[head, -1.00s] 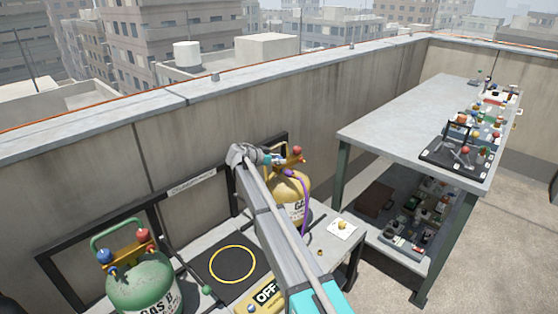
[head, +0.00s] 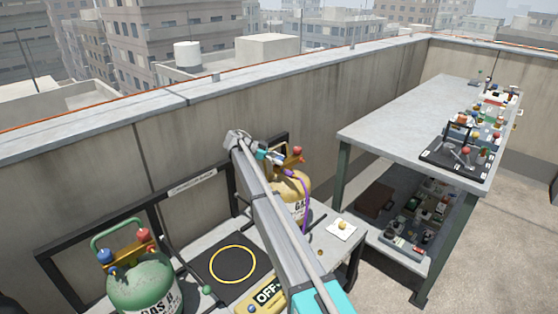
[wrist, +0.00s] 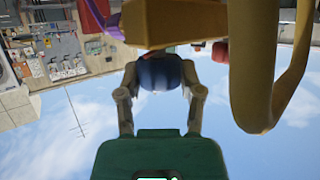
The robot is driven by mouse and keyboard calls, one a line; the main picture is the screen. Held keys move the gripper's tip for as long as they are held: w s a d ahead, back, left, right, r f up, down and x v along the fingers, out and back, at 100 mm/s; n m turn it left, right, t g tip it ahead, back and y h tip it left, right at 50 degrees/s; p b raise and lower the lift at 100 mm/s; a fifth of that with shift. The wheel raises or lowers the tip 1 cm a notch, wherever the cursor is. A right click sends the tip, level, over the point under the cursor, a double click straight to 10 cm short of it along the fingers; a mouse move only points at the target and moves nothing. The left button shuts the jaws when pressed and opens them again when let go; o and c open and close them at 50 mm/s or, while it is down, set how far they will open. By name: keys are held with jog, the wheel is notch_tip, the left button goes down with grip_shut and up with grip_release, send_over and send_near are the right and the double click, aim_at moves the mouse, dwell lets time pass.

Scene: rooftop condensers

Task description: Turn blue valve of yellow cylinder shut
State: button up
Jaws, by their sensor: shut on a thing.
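The yellow cylinder (head: 293,198) stands on the bench by the wall, partly hidden behind my arm. Its blue valve (wrist: 160,73) shows in the wrist view between the two fingers of my gripper (wrist: 160,80), which is shut on it. In the head view my gripper (head: 268,156) is at the left side of the cylinder's top, and the blue valve is hard to make out there. The red valve (head: 298,151) is on the right of the cylinder's top. The cylinder's yellow handle (wrist: 254,70) passes close to the right finger in the wrist view.
A green cylinder (head: 143,286) with blue and red valves stands at the lower left. A purple hose (head: 304,190) runs beside the yellow cylinder. A black mat with a yellow ring (head: 233,246) lies between the cylinders. A cluttered grey table (head: 400,120) stands at right.

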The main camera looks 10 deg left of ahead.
jog(key=shift+s+d, duration=0.1)
jog(key=shift+d, duration=0.05)
jog(key=o, duration=1.2)
jog(key=shift+c, duration=0.2)
